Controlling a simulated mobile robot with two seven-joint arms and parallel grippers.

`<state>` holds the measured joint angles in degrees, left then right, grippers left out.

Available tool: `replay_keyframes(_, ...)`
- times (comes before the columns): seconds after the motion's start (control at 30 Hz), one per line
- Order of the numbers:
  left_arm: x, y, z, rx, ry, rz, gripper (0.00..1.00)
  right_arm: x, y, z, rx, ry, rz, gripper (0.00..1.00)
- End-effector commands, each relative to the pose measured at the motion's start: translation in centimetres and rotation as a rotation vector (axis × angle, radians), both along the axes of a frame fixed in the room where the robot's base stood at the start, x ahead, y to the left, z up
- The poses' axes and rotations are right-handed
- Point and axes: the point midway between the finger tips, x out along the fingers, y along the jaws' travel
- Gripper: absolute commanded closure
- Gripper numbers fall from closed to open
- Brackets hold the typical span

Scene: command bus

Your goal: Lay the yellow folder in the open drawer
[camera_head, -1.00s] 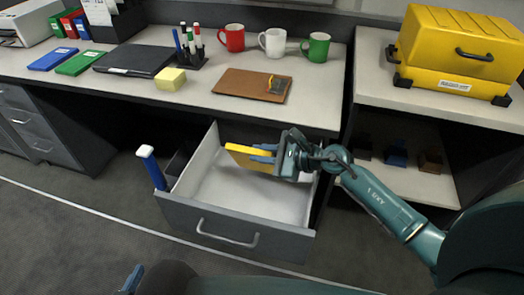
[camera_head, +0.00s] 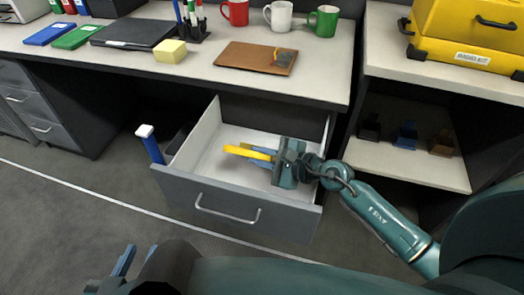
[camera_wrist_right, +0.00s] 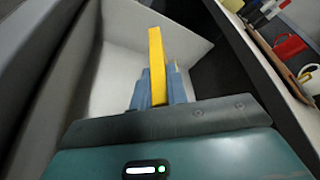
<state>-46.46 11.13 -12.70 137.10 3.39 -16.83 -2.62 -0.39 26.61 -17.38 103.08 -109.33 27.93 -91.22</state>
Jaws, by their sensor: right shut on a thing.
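The yellow folder (camera_head: 248,153) is held by my right gripper (camera_head: 264,158) inside the open drawer (camera_head: 228,186). In the right wrist view the folder (camera_wrist_right: 157,65) stands on edge between the two blue fingers (camera_wrist_right: 157,88), which are shut on it. The white drawer interior (camera_wrist_right: 120,60) is behind it. The fingers and gripper body hide part of the folder; I cannot tell whether it touches the drawer floor. My left gripper (camera_head: 123,262) is at the bottom left of the head view, away from the drawer, and its opening is unclear.
The desk (camera_head: 330,80) overhangs the drawer's back, with a brown clipboard (camera_head: 257,57) and mugs on it. A blue post with a white top (camera_head: 150,145) stands left of the drawer. A shelf unit (camera_head: 400,165) is to the right. The drawer's left part looks empty.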

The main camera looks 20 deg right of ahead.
Motion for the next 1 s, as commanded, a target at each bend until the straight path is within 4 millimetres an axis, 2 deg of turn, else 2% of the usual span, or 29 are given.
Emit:
replay_keyframes(0.3, 0.14, -0.09, 0.12, 0.001, -0.006, -0.003, 0.69, -0.05, 0.06, 0.08, -0.004, -0.009, 0.000, 1.00)
replay_keyframes(0.33, 0.14, -0.09, 0.15, 0.000, -0.007, -0.003, 0.69, -0.05, 0.06, 0.08, -0.004, -0.009, 0.000, 0.82)
replay_keyframes(0.6, 0.06, -0.10, 0.26, -0.002, -0.007, -0.001, 0.69, -0.05, 0.05, 0.05, -0.004, -0.008, 0.000, 0.60)
replay_keyframes(0.87, -0.04, -0.09, 0.21, -0.005, -0.004, 0.001, 0.69, -0.16, -0.02, -0.06, -0.004, -0.005, 0.000, 0.59)
replay_keyframes(1.0, -0.04, -0.08, 0.25, -0.005, -0.004, 0.002, 0.69, -0.96, -0.82, 0.21, -0.005, -0.006, -0.002, 0.59)
